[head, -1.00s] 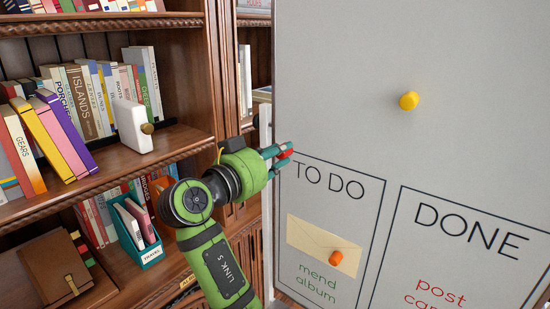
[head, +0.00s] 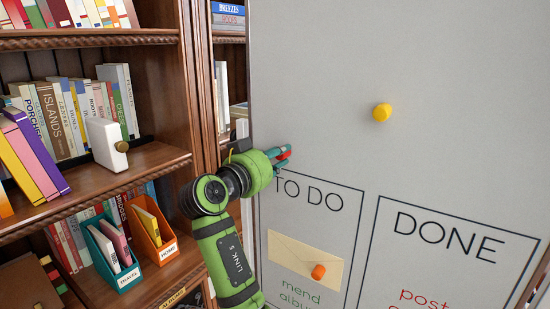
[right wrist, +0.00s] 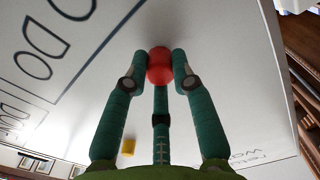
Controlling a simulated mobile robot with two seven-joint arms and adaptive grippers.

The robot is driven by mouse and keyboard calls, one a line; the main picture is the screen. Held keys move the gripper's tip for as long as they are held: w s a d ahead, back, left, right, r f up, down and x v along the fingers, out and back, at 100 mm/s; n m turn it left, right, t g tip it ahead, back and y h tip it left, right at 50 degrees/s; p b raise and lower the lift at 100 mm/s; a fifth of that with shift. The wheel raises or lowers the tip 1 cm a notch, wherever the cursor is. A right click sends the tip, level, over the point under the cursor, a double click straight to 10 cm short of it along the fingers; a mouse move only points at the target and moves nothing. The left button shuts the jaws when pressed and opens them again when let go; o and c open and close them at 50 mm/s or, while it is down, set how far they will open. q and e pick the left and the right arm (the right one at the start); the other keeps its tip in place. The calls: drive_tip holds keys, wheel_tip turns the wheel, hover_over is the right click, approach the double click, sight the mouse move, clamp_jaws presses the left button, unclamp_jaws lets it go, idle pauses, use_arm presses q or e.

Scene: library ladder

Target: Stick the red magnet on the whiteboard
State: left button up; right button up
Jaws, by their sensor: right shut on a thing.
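The red magnet (right wrist: 160,66) is a small round red piece held between the fingertips of my right gripper (right wrist: 160,75) in the right wrist view. In the head view my right gripper (head: 281,157) is shut on the red magnet (head: 285,155) at the left part of the whiteboard (head: 450,60), just above the TO DO box. The magnet is close to the board's surface; I cannot tell whether it touches. The board also fills much of the right wrist view (right wrist: 215,50). My left gripper is not in view.
A yellow magnet (head: 382,112) sits on the board's upper part. A wooden bookcase (head: 150,165) stands close on the left.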

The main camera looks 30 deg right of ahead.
drive_tip(key=shift+d, duration=0.1)
idle(0.6)
drive_tip(key=shift+d, duration=0.15)
idle(0.6)
drive_tip(key=o, duration=1)
drive_tip(key=shift+w, duration=0.1)
